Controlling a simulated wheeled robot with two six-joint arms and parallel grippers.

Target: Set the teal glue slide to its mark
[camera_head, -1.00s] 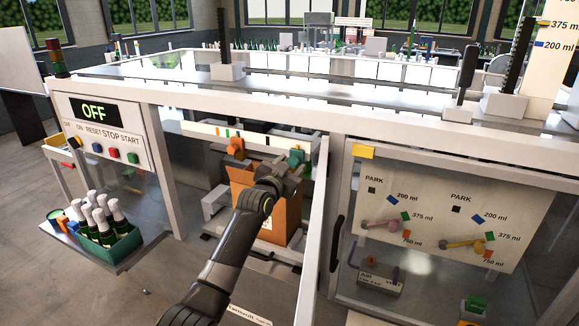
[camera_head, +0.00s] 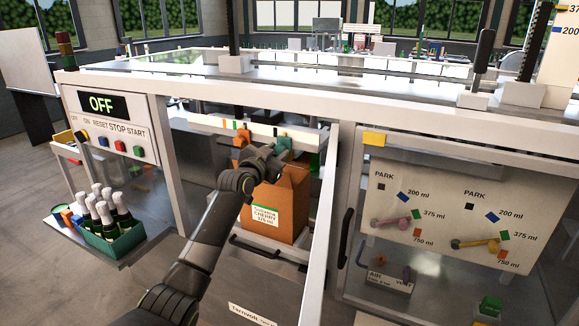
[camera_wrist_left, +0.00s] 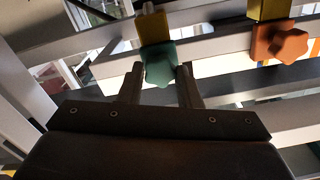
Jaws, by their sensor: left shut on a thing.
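The teal glue slide (camera_head: 283,144) sits on the pale rail behind the cardboard box, toward the rail's right part. In the left wrist view its teal knob (camera_wrist_left: 160,64) lies between my two fingertips, under a yellow block. My left gripper (camera_head: 274,157) reaches over the box and is shut on the teal knob; it also shows in the left wrist view (camera_wrist_left: 160,84). The orange slide (camera_head: 241,139) is farther left on the rail in the head view, and its knob shows at right in the wrist view (camera_wrist_left: 280,43). Small coloured marks line the rail; which mark the slide meets is unclear.
An open cardboard box (camera_head: 282,207) stands just below my left wrist. A white frame post (camera_head: 327,200) rises close on the right. A control panel reading OFF (camera_head: 105,125) and a green crate of bottles (camera_head: 117,237) are at left. A lever board (camera_head: 440,215) is at right.

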